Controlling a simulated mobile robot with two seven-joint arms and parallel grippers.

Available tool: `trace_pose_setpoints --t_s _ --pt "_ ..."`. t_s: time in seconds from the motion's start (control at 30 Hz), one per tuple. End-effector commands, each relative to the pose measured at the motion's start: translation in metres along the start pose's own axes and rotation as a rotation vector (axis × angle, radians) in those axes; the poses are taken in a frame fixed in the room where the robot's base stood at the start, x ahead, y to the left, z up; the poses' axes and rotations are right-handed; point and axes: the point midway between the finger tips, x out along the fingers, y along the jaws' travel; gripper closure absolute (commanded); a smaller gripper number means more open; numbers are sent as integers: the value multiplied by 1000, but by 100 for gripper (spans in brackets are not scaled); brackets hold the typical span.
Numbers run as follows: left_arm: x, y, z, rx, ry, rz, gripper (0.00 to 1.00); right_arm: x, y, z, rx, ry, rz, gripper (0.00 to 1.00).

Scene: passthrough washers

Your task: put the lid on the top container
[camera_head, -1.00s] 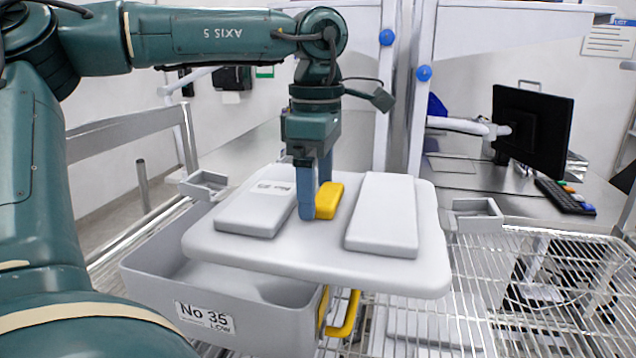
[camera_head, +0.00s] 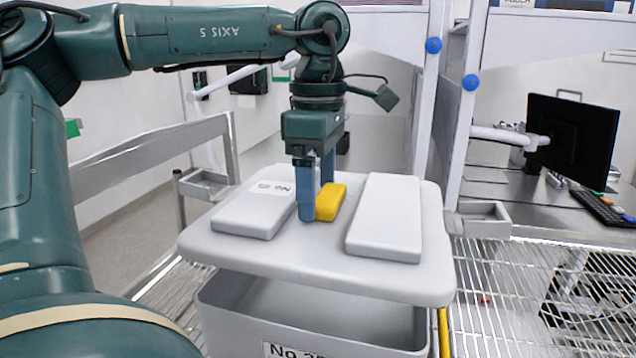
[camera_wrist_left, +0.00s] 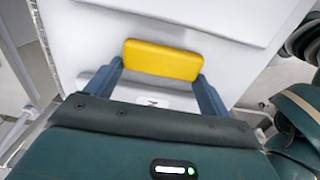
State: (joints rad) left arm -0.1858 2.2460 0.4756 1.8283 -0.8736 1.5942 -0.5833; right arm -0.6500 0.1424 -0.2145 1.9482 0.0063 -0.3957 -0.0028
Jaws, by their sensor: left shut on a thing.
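The lid (camera_head: 290,258) is a light grey slab with two raised pads and a yellow handle (camera_head: 331,201) in its middle. My left gripper (camera_head: 318,205) is shut on the yellow handle and holds the lid above the container. The handle also shows between the fingers in the left wrist view (camera_wrist_left: 162,60). The grey container (camera_head: 232,312) stands below, open at the top, with a "No 35" label on its front. A gap shows between the lid and the container rim. The lid covers the back of the container from view. My right gripper is not in view.
A wire rack (camera_head: 500,285) lies around the container, with free room at the right. Small grey brackets stand at the left (camera_head: 205,186) and right (camera_head: 483,220). A monitor (camera_head: 570,140) and keyboard (camera_head: 600,207) are at the back right.

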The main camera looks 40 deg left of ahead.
Motion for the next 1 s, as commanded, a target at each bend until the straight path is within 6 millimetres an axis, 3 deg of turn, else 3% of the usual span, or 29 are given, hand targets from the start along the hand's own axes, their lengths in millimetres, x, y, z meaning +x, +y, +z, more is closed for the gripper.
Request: trace_pose_setpoints --t_s 0.27,0.7,1.0 --pt "4 -1 0 2 -1 2 66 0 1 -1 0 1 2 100" --pt "40 0 0 2 -1 1 66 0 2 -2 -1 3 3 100" --pt "52 0 0 1 -2 2 66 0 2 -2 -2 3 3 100"
